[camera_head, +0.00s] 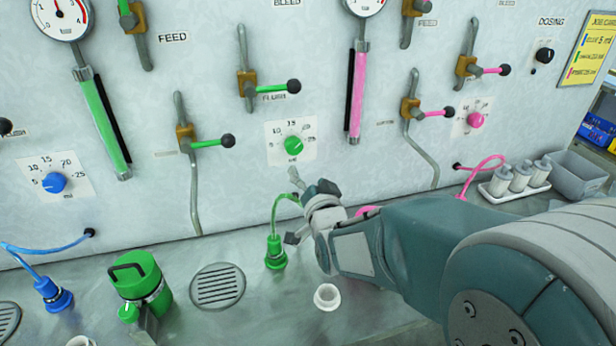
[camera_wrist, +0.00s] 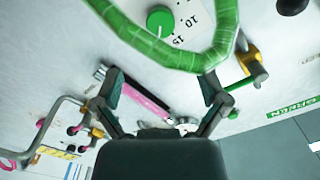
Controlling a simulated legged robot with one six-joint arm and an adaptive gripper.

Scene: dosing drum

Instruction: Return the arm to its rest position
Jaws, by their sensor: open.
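My gripper (camera_head: 292,207) is open at the end of my arm, which reaches in from the right in the head view. Its two fingers are spread, and nothing is held between them in the wrist view (camera_wrist: 160,88). A green hose (camera_head: 276,212) runs from the panel down to a green coupling (camera_head: 275,252) on the bench, just left of the fingers. In the wrist view the green hose (camera_wrist: 165,52) loops close across the fingertips; I cannot tell whether it touches them. The green dosing knob (camera_head: 293,145) is on the panel above.
A green canister (camera_head: 140,278) stands left of a round drain (camera_head: 217,286). A white cup-like port (camera_head: 327,296) lies below my arm. Levers, gauges and a pink hose (camera_head: 482,172) line the panel. A white tray (camera_head: 515,188) of bottles and a grey bin (camera_head: 578,176) stand right.

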